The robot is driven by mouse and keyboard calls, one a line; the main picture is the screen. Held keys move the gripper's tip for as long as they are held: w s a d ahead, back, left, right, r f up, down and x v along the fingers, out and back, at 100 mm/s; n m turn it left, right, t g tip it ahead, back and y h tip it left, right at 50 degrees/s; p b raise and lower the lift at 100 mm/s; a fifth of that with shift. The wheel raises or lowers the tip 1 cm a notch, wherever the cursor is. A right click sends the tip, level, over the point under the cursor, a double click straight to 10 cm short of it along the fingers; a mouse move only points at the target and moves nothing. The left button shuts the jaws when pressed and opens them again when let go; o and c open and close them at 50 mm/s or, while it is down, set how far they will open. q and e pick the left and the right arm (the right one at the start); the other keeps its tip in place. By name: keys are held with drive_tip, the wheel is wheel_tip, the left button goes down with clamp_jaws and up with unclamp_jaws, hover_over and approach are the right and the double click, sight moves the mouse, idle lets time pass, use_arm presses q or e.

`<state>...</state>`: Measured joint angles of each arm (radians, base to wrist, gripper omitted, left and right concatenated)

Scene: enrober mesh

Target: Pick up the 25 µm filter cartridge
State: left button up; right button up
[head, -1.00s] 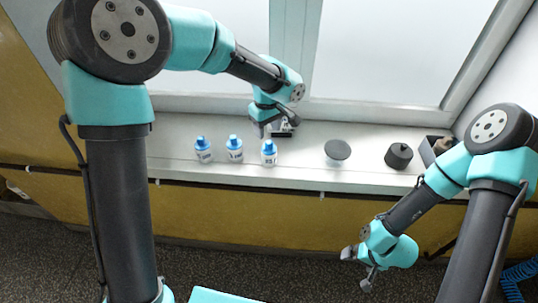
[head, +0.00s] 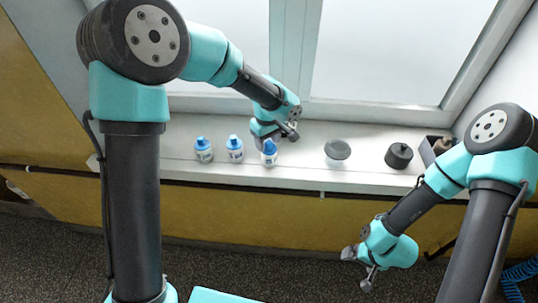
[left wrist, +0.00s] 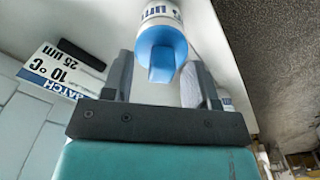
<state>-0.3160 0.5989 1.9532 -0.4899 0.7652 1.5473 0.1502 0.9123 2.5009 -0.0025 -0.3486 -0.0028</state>
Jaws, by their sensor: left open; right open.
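Three white filter cartridges with blue caps stand in a row on the sill: a left one (head: 203,151), a middle one (head: 235,149) and a right one (head: 269,155). Their labels are too small to read in the head view. My left gripper (head: 271,137) is open at the right cartridge's cap. In the left wrist view a blue-capped cartridge (left wrist: 162,45) lies between the open fingers (left wrist: 158,78); only "µm" of its label shows clearly. A white batch card (left wrist: 58,72) reads "10 °C" and "25 µm". My right gripper (head: 361,268) is open and empty, below the sill.
A grey disc (head: 338,149), a dark knobbed piece (head: 399,156) and a dark open box (head: 432,147) stand further right on the sill (head: 305,172). The window frame rises behind. The sill between the right cartridge and the disc is clear.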

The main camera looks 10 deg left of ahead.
use_arm(q)
drive_tip(key=shift+c, duration=0.4)
clamp_jaws()
